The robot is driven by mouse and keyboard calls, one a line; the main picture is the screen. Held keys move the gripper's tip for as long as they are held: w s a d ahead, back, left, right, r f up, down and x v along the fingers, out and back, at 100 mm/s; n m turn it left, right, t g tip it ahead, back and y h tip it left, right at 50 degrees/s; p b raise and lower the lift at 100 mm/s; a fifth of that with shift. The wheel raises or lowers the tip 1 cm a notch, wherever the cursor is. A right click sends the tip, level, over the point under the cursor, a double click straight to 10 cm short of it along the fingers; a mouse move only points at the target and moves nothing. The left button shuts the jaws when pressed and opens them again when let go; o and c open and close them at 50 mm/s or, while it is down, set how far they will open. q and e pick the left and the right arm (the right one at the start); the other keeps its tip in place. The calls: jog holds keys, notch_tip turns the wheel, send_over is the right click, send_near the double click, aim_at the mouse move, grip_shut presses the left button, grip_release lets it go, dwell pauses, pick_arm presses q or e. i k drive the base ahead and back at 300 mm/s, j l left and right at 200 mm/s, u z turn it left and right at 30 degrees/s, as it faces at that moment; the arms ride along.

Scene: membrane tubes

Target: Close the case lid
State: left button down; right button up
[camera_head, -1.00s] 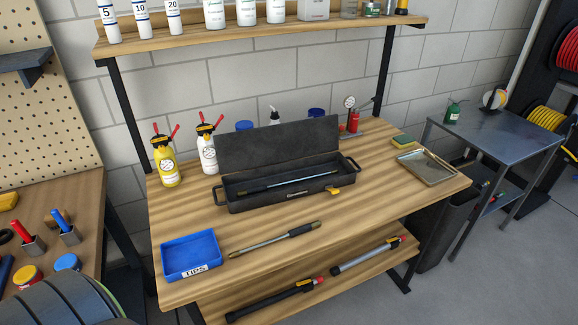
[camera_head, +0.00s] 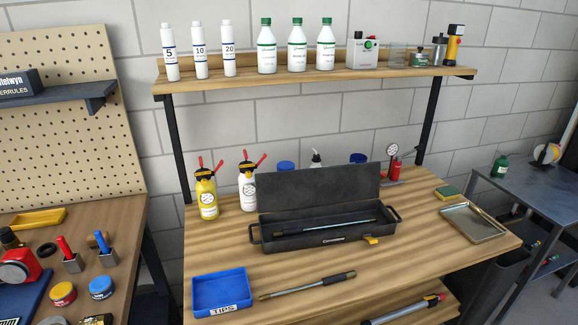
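A long black case (camera_head: 290,241) stands on the wooden workbench in the head view. Its lid (camera_head: 318,194) is open and stands up at the back, leaning slightly backward. A thin rod (camera_head: 325,227) lies inside the case. A yellow latch (camera_head: 371,240) sticks out at the front right of the case. Neither of my grippers shows in this view.
A blue tray (camera_head: 221,291) labelled TIPS and a loose rod (camera_head: 308,285) lie in front of the case. A yellow bottle (camera_head: 206,194) and a white bottle (camera_head: 248,189) stand behind it to the left. A metal tray (camera_head: 474,223) and a sponge (camera_head: 446,192) lie to the right.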

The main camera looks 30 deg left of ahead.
aim_at(276, 191)
jog(key=i+l+u, duration=0.55)
jog(key=u, duration=0.2)
jog(key=i+l+u, duration=0.2)
jog(key=l+u, duration=0.15)
jog(key=l, duration=0.1)
